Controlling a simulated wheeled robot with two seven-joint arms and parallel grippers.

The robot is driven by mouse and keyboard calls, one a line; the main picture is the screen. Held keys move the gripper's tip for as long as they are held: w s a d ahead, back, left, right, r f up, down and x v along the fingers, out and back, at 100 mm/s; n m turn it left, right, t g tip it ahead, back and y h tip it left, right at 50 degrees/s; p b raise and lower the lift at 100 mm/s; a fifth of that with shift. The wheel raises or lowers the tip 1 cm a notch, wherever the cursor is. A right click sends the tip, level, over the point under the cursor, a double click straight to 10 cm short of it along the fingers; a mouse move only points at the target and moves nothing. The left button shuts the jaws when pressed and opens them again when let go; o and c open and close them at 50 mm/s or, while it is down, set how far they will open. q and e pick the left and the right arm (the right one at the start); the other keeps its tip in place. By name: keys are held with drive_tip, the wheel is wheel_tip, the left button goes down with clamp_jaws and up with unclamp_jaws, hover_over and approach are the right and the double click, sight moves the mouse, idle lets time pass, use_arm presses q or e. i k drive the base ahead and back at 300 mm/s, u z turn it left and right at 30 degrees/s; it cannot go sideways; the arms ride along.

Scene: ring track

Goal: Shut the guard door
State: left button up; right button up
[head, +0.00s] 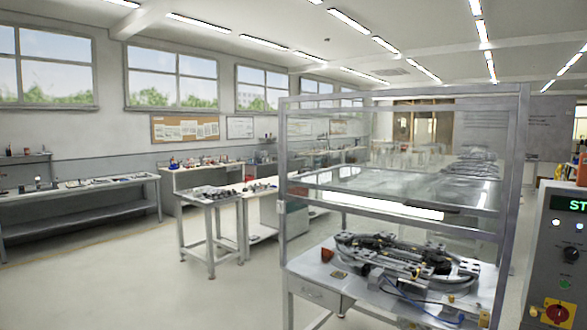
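A metal-framed guard enclosure (283,170) with clear panels stands on a work table right of centre in the head view. The guard door (350,198) appears to be a clear panel with a metal lower rail, and it sits raised. A dark piece, possibly its handle, shows on that rail (432,209). Below the rail the front is open, and the black and grey ring track (405,262) lies exposed on the table (315,274). Reflections make the panel's exact angle hard to tell. Neither of my grippers is in view.
A grey control box (548,255) with a green display and a red-and-yellow switch (557,312) stands at the right edge. A small metal table (211,197) and workbenches (80,190) line the left and back. The floor at left front is clear.

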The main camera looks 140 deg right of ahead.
sight(498, 237)
drive_tip(key=z, duration=5.2)
drive_tip(key=i, duration=2.1)
drive_tip(key=u, duration=0.3)
